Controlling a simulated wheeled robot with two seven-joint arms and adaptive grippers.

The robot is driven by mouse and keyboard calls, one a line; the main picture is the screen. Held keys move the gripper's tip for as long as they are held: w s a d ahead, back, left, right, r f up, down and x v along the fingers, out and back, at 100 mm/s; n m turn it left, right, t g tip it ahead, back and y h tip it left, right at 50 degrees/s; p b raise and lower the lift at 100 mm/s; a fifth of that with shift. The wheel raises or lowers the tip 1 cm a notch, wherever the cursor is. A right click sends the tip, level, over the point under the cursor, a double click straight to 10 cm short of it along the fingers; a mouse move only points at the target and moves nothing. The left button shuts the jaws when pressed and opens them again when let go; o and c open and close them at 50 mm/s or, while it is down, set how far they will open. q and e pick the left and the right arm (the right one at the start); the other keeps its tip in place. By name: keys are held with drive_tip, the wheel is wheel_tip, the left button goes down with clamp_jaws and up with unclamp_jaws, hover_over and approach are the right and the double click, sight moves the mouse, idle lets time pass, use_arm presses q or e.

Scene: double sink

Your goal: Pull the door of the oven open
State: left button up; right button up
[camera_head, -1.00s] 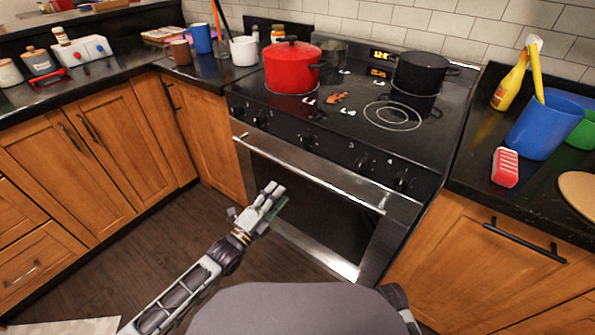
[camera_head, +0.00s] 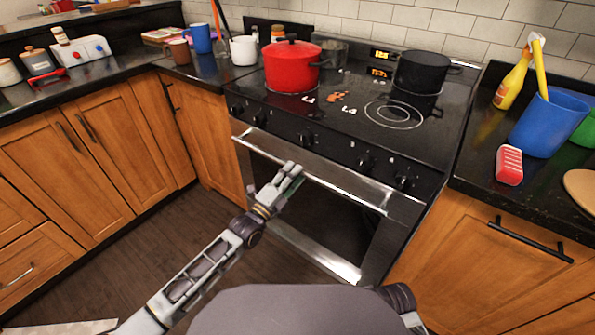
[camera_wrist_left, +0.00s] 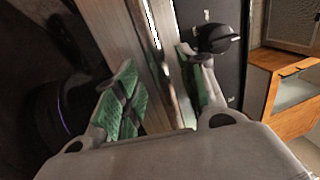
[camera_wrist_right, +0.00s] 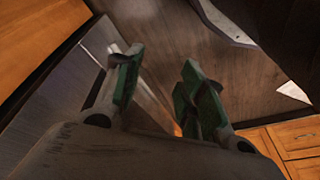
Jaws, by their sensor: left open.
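The oven (camera_head: 330,222) has a dark glass door with a bright metal frame, and the door looks shut. Its long metal handle (camera_head: 345,186) runs across the door's top. My left gripper (camera_head: 290,178) is at the left half of the handle, in front of the door. In the left wrist view its green-padded fingers (camera_wrist_left: 158,95) are spread, with the metal handle bar (camera_wrist_left: 160,60) between them. I cannot tell whether either pad touches the bar. In the right wrist view my right gripper (camera_wrist_right: 160,90) is open and empty, low above the floor.
A red pot (camera_head: 291,66) and a black pot (camera_head: 420,72) stand on the stovetop. Wooden cabinets (camera_head: 100,150) flank the oven on both sides. A black cabinet handle (camera_head: 530,240) sticks out at the right. The dark floor (camera_head: 190,225) before the oven is clear.

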use_arm(q)
drive_tip(key=shift+x, duration=1.4)
clamp_jaws()
